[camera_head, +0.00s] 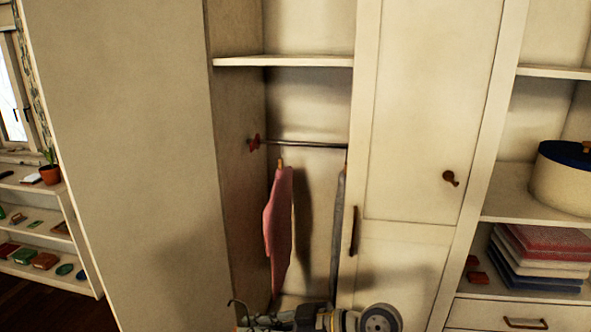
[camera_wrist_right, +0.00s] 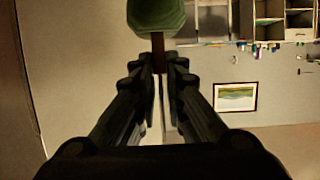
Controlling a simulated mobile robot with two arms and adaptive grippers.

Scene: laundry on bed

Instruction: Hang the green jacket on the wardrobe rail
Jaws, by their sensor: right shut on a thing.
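The wardrobe rail (camera_head: 305,144) runs across the open wardrobe bay under a shelf in the head view. My right gripper shows in the right wrist view (camera_wrist_right: 158,75), its fingers closed on a thin brown piece (camera_wrist_right: 158,52), apparently part of a hanger. A green rounded part of the jacket (camera_wrist_right: 156,14) is just beyond the fingertips; the rest is out of frame. In the head view my right arm is at the bottom edge, below the rail, with a thin dark hook (camera_head: 234,303) beside its left end. My left gripper is not in view.
A pink garment (camera_head: 279,225) and a dark grey garment (camera_head: 338,235) hang from the rail with a gap between them. A closed door (camera_head: 430,110) is right of the bay; a tall side panel (camera_head: 130,130) is left. Shelves hold folded cloths (camera_head: 540,250) and a round box (camera_head: 565,180).

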